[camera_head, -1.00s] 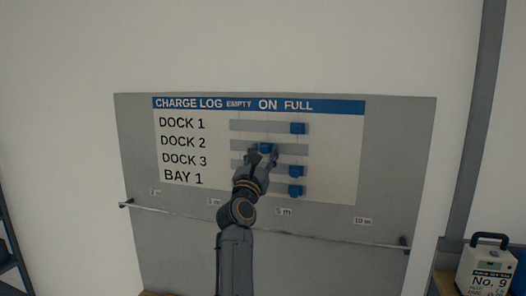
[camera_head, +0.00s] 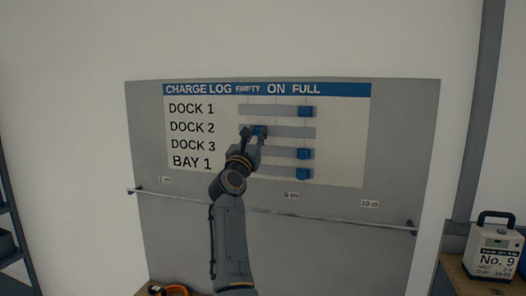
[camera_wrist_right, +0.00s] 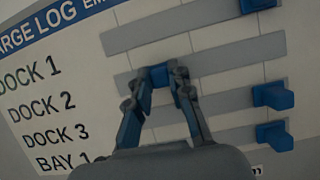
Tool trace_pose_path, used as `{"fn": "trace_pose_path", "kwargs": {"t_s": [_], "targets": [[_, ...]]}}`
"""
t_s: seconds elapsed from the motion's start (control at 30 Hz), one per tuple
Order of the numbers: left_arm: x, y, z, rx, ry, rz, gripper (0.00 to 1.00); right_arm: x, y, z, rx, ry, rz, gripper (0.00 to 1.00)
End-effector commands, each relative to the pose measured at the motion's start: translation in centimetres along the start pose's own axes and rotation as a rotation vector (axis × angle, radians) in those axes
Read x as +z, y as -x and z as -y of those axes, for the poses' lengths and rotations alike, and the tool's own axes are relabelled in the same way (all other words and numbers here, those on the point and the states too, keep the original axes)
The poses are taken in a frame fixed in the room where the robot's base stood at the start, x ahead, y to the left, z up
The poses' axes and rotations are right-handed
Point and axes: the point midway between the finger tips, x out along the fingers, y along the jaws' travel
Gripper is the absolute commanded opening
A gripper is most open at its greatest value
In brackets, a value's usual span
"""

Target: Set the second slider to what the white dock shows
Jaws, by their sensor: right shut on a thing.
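The charge log panel (camera_head: 350,150) hangs on a grey board, with DOCK 1, DOCK 2, DOCK 3 and BAY 1 rows under EMPTY, ON and FULL. The second slider (camera_head: 260,130), a blue knob in the DOCK 2 row, stands left of ON, between EMPTY and ON. My right gripper (camera_head: 251,137) is shut on it and partly hides it. In the right wrist view the fingers (camera_wrist_right: 160,88) flank the blue knob (camera_wrist_right: 158,72). No white dock can be made out. My left gripper is out of view.
The DOCK 1 (camera_head: 306,112), DOCK 3 (camera_head: 304,154) and BAY 1 (camera_head: 304,174) knobs stand under FULL. A thin rail (camera_head: 330,218) crosses the board below the panel. A white box marked No. 9 (camera_head: 494,250) stands on a wooden surface at right.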

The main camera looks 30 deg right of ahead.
Motion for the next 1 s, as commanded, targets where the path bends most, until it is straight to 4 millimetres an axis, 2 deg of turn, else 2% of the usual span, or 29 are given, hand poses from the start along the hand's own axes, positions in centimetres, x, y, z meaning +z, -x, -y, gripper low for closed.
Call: {"fn": "trace_pose_path", "kwargs": {"t_s": [0.03,0.23,0.4,0.7,0.73,0.83,1.0], "targets": [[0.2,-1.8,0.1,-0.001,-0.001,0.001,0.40,-0.8,0.0,-0.8,0.002,0.000,-0.001,0.00],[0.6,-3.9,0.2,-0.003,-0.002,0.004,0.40,-0.6,-0.1,-3.5,0.003,0.001,-0.002,0.00],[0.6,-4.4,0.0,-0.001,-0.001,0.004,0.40,-0.2,-0.2,-4.4,0.000,0.003,0.001,0.00],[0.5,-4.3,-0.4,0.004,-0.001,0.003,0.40,0.0,-0.2,-4.5,0.002,0.002,0.002,0.00],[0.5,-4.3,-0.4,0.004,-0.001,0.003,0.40,0.0,-0.2,-4.5,0.002,0.002,0.002,0.22],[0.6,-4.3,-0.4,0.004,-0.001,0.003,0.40,0.0,-0.2,-4.5,0.002,0.002,0.002,0.42],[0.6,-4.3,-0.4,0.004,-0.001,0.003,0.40,0.0,-0.2,-4.5,0.000,0.002,0.002,0.43]]}}
